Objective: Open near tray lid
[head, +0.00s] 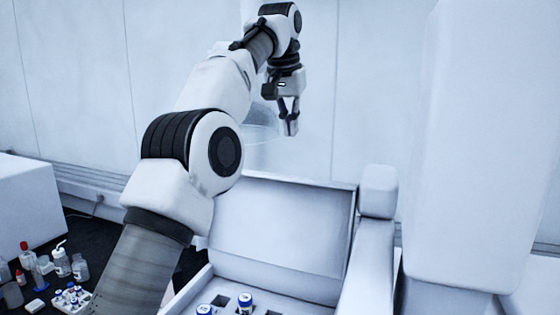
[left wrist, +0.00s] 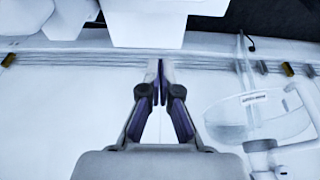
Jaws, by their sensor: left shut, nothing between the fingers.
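The near tray (head: 200,285) is at the bottom middle of the head view, cut off by the lower edge. Blue-and-white capped vials (head: 245,303) sit in its slots. Its white lid (head: 280,225) stands raised and leaning back behind the slots, so the tray is open. My left gripper (head: 290,130) is high above the lid, apart from it, pointing down. In the left wrist view the left gripper (left wrist: 160,82) has its fingertips together with nothing between them. My left arm hides part of the tray's left side. My right gripper is not in view.
A clear vessel (head: 260,122) is behind my left gripper; a clear labelled vessel (left wrist: 250,115) shows in the left wrist view. Small bottles (head: 62,262) and a vial rack (head: 70,298) stand on the dark bench at left. A large white column (head: 470,150) stands at right.

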